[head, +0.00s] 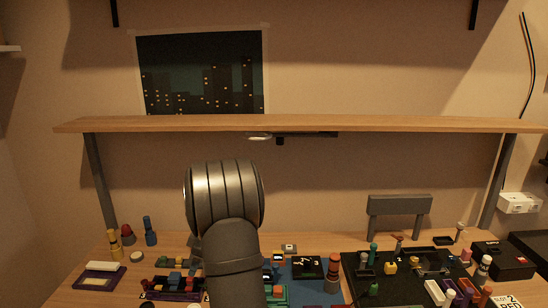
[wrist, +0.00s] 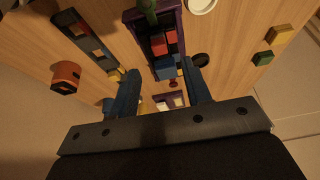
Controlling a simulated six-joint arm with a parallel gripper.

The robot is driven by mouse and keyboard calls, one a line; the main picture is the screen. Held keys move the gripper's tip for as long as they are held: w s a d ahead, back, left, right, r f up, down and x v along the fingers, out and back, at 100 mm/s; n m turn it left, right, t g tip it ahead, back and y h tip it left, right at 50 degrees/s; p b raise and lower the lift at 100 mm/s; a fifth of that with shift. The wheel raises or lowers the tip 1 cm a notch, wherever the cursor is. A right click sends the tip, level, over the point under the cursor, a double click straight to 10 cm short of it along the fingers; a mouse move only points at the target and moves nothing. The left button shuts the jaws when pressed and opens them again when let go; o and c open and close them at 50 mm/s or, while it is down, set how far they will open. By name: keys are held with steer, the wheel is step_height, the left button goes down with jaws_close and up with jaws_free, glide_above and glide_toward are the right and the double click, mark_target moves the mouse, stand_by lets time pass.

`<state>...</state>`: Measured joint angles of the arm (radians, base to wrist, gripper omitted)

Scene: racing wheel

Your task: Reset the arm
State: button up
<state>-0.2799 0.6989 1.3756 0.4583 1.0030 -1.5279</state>
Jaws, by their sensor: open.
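My arm (head: 228,230) rises in the middle foreground of the head view, with its rounded metallic joint above the table. My gripper is hidden in the head view. In the wrist view my gripper (wrist: 160,72) has two blue fingers standing wide apart, with nothing held between them. Beyond the fingers, a purple tray (wrist: 179,33) holds red blocks (wrist: 164,42) and blue blocks (wrist: 166,68). I cannot tell the exact height of the fingers above the table.
A wooden shelf (head: 300,123) spans above the cluttered table. Yellow (head: 114,245) and blue (head: 150,232) pieces stand at the left; a black tray (head: 350,272) with small parts lies right of my arm.

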mark_target(188, 278)
steer(key=x, duration=0.5)
steer(key=shift+f, duration=0.3)
steer(key=shift+a+r, duration=0.15)
steer(key=shift+a, duration=0.1)
step_height(188, 278, up, 7)
steer(key=shift+f, duration=0.1)
steer(key=shift+w+d+r, duration=0.15)
steer(key=shift+r, duration=0.1)
steer(key=shift+w+d+f+m+t, duration=0.15)
steer(key=shift+w+m+t, duration=0.2)
steer(key=shift+m, duration=0.35)
steer(key=shift+w+d+f+m+t, duration=0.15)
steer(key=shift+w+d+m+t, duration=0.2)
steer(key=shift+m, duration=0.35)
steer(key=shift+a, duration=0.15)
